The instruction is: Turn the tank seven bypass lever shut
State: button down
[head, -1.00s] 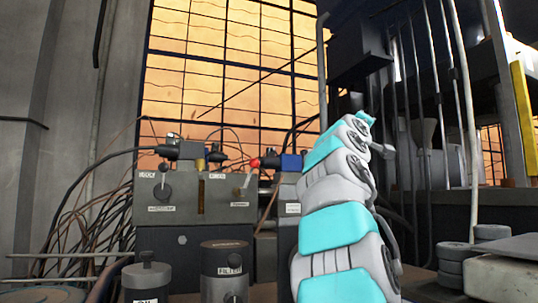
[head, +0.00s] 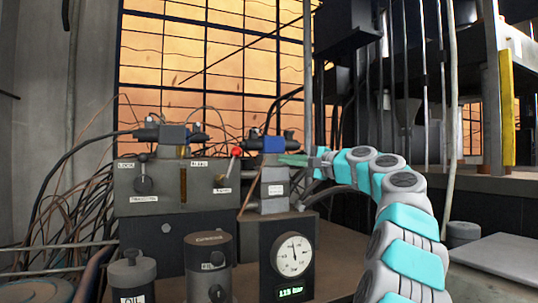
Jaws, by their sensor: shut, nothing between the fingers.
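A lever with a red knob (head: 236,152) stands at the right end of a grey valve block (head: 150,205), tilted up to the right. A second, dark-knobbed lever (head: 143,172) points up on the block's left face. Small labels sit by both, too small to read surely, so I cannot tell which lever is tank seven's bypass. My gripper (head: 284,160) is shut and empty, pointing left. In the picture it is right of the red knob, in front of or beside the blue-topped valve (head: 265,144); I cannot tell whether it touches that.
Below stand a dial gauge (head: 292,255) with a green readout, a dark cylinder (head: 208,268) and an oil-labelled canister (head: 132,280). Cables hang at the left. A yellow post (head: 507,108) stands at the right.

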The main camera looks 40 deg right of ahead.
aim_at(232, 164)
jog(key=w+a+r, duration=0.1)
jog(key=w+a, duration=0.4)
jog(key=w, duration=0.4)
jog(key=shift+a+r, duration=0.2)
jog(key=shift+a, duration=0.15)
dwell(0.4)
